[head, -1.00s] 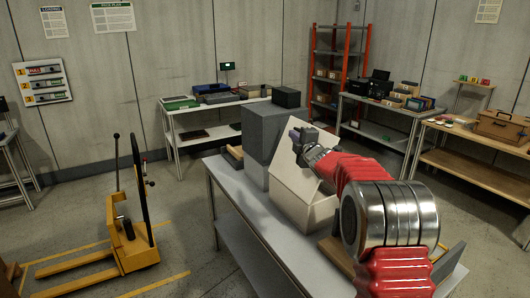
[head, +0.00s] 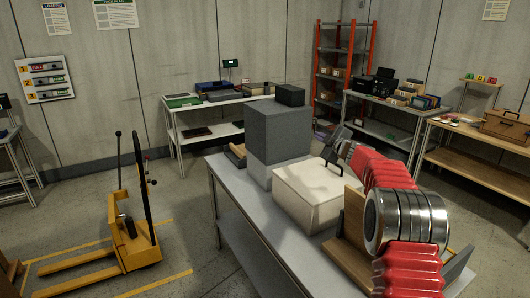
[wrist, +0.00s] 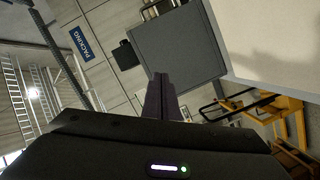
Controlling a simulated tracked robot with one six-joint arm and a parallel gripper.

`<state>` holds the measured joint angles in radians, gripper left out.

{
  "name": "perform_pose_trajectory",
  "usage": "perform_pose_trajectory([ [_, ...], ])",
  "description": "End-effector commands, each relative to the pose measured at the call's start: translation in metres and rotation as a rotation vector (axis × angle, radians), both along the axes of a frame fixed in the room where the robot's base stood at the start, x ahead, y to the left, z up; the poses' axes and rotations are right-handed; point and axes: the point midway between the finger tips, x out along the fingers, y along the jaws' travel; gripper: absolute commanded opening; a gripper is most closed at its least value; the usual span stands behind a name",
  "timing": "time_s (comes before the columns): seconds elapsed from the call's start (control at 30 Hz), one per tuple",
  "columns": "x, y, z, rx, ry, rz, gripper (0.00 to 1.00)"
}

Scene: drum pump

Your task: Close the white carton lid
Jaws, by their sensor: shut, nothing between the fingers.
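The white carton (head: 303,212) stands on the metal table. Its white lid (head: 318,180) lies down flat over the top in the head view; I cannot tell whether a small gap is left at its edge. A pale surface that looks like the carton (wrist: 275,35) fills the upper right of the wrist view. My gripper (head: 327,153) is above the far right side of the lid, partly hidden by the arm; whether it touches the lid is unclear. Its fingers show together and empty in the wrist view (wrist: 160,85).
A dark grey box (head: 278,130) on a lighter block stands left of the carton, close to it. A brown wooden piece (head: 352,222) stands near the carton's right side. A yellow pallet truck (head: 130,235) is on the floor at left. The table's front-left strip is clear.

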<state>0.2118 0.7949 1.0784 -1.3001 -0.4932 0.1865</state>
Motion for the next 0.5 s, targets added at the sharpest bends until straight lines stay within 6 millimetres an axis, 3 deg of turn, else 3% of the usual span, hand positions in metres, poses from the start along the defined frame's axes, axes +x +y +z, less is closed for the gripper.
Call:
perform_pose_trajectory([
  [0.5, 0.022, -0.055, -0.036, 0.225, 0.118, -0.011, 0.00],
])
